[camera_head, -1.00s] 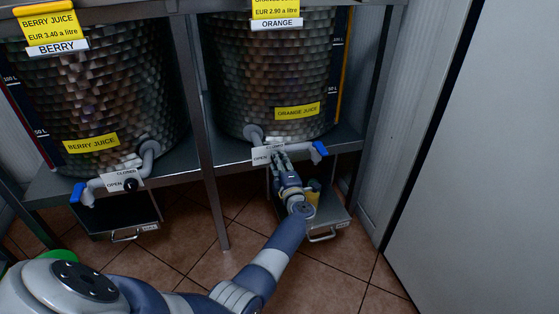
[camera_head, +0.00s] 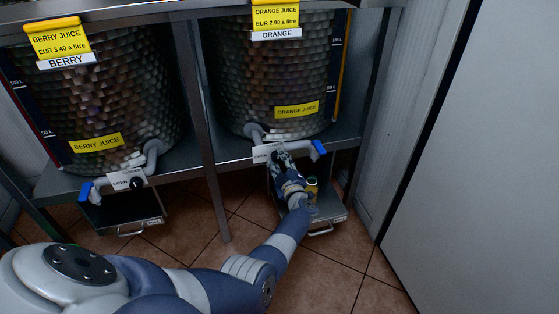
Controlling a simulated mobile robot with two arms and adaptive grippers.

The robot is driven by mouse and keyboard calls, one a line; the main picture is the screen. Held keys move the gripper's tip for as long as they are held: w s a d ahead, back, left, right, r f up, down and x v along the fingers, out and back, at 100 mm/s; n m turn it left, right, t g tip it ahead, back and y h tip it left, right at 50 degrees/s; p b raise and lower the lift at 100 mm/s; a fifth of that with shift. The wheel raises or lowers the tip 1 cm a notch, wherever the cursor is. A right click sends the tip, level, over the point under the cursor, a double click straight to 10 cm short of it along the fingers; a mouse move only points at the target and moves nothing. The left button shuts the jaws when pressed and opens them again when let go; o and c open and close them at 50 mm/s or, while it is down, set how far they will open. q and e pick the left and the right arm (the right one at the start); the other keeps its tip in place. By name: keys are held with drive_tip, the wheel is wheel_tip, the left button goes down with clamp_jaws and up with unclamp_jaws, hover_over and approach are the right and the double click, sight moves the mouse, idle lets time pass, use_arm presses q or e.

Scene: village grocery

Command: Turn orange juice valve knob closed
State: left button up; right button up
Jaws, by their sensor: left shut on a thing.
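The orange juice tank (camera_head: 255,75) is a shiny metal-scaled drum on the shelf. A grey pipe (camera_head: 256,135) leaves its base, with a white OPEN/CLOSED plate (camera_head: 262,154) and a blue-ended spout (camera_head: 318,149). My left gripper (camera_head: 280,159) is at the right side of that plate, shut on the orange juice valve knob. The fingers cover the knob, so its angle cannot be seen. My right gripper is not in view.
The berry juice tank (camera_head: 95,90) stands left with its own black knob (camera_head: 137,183) and blue spout end (camera_head: 86,191). Drip trays sit below both. A shelf post (camera_head: 213,170) stands between them. A white panel (camera_head: 480,160) stands right, with tiled floor in front.

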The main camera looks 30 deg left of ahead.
use_arm(q)
drive_tip(key=shift+d, duration=0.15)
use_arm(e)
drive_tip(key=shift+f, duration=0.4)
use_arm(q)
drive_tip(key=shift+m, duration=0.3)
drive_tip(key=o, duration=1.1)
drive_tip(key=shift+w, duration=0.1)
